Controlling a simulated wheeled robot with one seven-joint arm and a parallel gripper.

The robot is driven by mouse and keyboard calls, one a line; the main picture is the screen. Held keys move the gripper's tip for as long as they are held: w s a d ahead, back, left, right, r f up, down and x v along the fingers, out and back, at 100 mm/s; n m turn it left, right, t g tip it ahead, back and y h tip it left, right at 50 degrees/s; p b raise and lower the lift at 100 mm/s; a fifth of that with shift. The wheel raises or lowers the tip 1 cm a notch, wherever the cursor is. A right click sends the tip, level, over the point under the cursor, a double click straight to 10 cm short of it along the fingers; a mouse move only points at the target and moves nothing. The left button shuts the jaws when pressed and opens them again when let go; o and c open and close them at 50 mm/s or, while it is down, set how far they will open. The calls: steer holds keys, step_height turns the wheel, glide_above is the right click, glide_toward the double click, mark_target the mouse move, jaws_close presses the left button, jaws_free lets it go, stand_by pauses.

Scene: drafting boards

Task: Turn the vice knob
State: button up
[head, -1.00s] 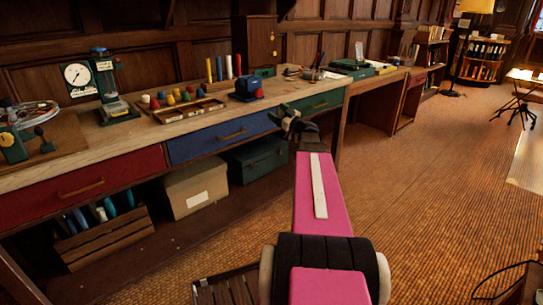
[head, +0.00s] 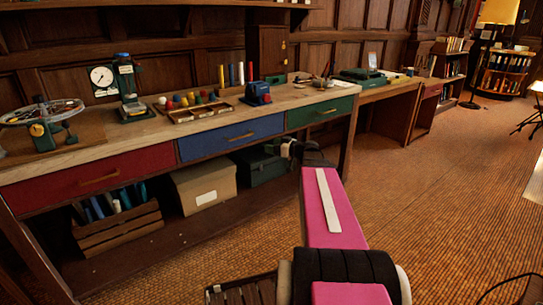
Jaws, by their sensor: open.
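On the left end of the workbench, a green vice-like device (head: 42,132) stands on a wooden board with a round dish or wheel at its top. It has a yellow disc on its front, and a small dark knob (head: 72,139) shows at its right side; which part is the vice knob I cannot tell for sure.
The bench top (head: 120,148) also carries a dial gauge stand (head: 128,90), a wooden tray (head: 195,113) of coloured pieces and a blue device (head: 257,93). A cardboard box (head: 204,186) and a crate (head: 118,232) sit below.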

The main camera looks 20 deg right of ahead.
steer(key=shift+s+a+f+g, duration=0.4)
steer(key=shift+s+a+f, duration=0.05)
steer(key=shift+a+f, duration=0.2)
steer(key=shift+s+a+f+g, duration=0.4)
steer(key=shift+a+f, duration=0.2)
steer(key=shift+a, duration=0.05)
